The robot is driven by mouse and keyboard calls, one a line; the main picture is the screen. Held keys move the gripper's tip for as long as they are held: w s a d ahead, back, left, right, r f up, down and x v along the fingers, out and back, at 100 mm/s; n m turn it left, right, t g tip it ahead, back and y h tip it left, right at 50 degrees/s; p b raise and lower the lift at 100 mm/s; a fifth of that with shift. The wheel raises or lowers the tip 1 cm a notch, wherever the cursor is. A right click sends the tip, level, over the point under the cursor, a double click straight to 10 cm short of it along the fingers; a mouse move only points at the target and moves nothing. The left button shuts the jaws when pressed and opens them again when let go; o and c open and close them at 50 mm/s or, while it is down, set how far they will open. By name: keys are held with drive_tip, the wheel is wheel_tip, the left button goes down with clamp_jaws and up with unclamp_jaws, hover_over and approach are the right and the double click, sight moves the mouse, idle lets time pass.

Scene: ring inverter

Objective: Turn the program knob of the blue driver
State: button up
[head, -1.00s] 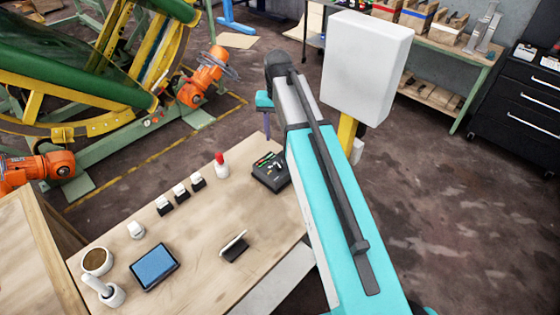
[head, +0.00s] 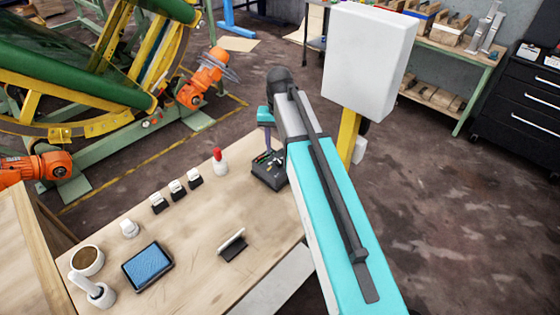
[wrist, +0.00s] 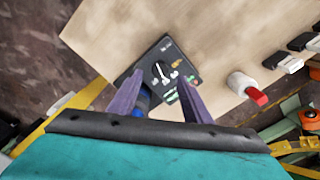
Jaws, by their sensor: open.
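The driver (head: 268,174) is a small dark box at the far right end of the wooden table in the head view, partly behind my arm. In the wrist view its dark face (wrist: 152,58) shows a round black knob (wrist: 160,72) with a white pointer mark, plus small coloured parts near it. A blue part (wrist: 142,102) shows beside the left finger. My gripper (wrist: 160,82) is open, its two purple fingers spread on either side of the driver's face in that view. I cannot tell whether the fingers touch anything. In the head view one purple finger (head: 268,138) hangs over the driver.
On the table (head: 190,245) stand a red-topped white button (head: 220,160), several black-and-white switches (head: 177,190), a tablet (head: 149,266), a cup (head: 87,260) and a small stand (head: 232,245). A white box on a yellow post (head: 366,65) stands close right of my arm.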

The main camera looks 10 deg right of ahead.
sight(280, 161)
drive_tip(key=shift+f+b, duration=1.6)
drive_tip(key=shift+f, duration=1)
drive_tip(key=c, duration=1)
